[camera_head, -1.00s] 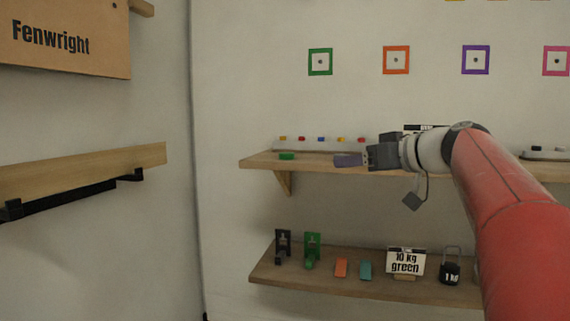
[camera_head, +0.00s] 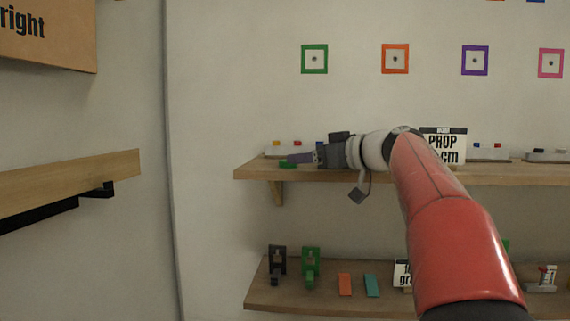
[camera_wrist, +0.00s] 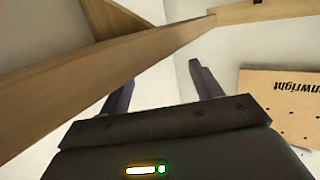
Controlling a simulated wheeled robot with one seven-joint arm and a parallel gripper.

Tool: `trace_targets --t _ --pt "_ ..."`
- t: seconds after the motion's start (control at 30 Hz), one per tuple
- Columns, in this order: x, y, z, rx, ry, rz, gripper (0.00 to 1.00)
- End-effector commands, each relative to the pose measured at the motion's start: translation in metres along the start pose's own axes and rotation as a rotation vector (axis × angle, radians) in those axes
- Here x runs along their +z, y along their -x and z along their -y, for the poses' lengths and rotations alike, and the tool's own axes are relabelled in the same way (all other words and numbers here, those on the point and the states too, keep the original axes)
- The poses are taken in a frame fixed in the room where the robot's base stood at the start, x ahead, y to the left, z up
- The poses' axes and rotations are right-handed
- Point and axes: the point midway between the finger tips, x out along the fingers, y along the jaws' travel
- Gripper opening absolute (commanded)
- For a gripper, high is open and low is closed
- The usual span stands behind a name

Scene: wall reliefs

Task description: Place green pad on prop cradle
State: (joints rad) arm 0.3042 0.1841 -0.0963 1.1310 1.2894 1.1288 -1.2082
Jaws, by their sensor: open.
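A small flat green piece, which looks like the green pad (camera_head: 287,165), lies at the left end of the upper shelf (camera_head: 375,172). My gripper (camera_head: 291,158) reaches in from the right, with its fingers close by or above the green piece in the head view; I cannot tell whether they touch. In the wrist view my gripper (camera_wrist: 162,84) has its two fingers wide apart with nothing between them, and the green piece does not show. I cannot make out the prop cradle for certain.
A lower shelf (camera_head: 322,300) holds a black stand (camera_head: 277,264), a green stand (camera_head: 310,265), an orange block (camera_head: 345,284) and a teal block (camera_head: 371,285). A wooden ledge (camera_head: 70,175) juts from the left wall. Coloured square frames hang above.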

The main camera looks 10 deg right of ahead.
Motion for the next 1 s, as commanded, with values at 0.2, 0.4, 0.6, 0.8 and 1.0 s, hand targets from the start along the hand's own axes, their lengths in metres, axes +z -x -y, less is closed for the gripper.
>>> trace_targets --t 0.2,0.4,0.6,0.8,1.0 --pt "0.005 -0.027 0.0 -0.003 -0.002 0.001 0.64" --pt "0.005 -0.05 0.0 -0.001 -0.001 0.0 0.64" --pt "0.005 -0.05 -0.001 0.001 -0.001 0.0 0.64" --pt "0.005 -0.05 -0.001 0.0 -0.001 0.0 0.38" --pt "0.005 -0.05 -0.001 0.0 -0.001 0.0 0.16"
